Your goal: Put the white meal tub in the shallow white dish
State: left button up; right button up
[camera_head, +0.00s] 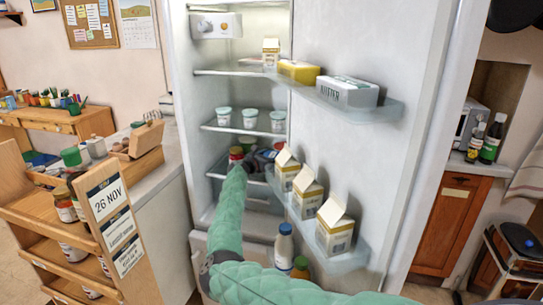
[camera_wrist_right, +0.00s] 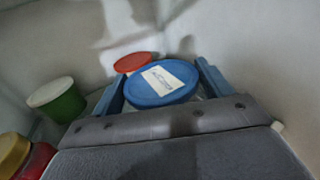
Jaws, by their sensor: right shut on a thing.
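My right gripper (camera_wrist_right: 165,86) is shut on a round tub with a blue lid (camera_wrist_right: 160,82) and a white label, with a finger on each side. Little of the tub's body shows below the lid, and I cannot tell its colour well. In the head view my right arm reaches into the fridge to a lower shelf, where my right gripper (camera_head: 262,158) is small and partly hidden among jars. I cannot make out a shallow white dish in either view. My left gripper is not in view.
A red-lidded tub (camera_wrist_right: 132,62) stands just behind the held tub. A green tub (camera_wrist_right: 58,100) and a yellow-topped red jar (camera_wrist_right: 20,155) are at left. Several white pots (camera_head: 249,118) stand on the shelf above. Milk cartons (camera_head: 333,225) line the open door at right.

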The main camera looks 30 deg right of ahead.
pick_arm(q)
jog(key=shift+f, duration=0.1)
pick_arm(e)
jog(key=o, duration=0.9)
jog(key=shift+f, duration=0.1)
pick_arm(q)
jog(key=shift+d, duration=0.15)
pick_arm(e)
jog(key=o, duration=0.4)
jog(key=shift+a, duration=0.3)
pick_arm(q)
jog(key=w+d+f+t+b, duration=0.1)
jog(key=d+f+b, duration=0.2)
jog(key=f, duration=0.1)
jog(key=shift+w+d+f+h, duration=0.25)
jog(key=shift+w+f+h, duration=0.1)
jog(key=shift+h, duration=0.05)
pick_arm(e)
jog(key=v, duration=1.1)
jog(key=shift+s+a, duration=0.2)
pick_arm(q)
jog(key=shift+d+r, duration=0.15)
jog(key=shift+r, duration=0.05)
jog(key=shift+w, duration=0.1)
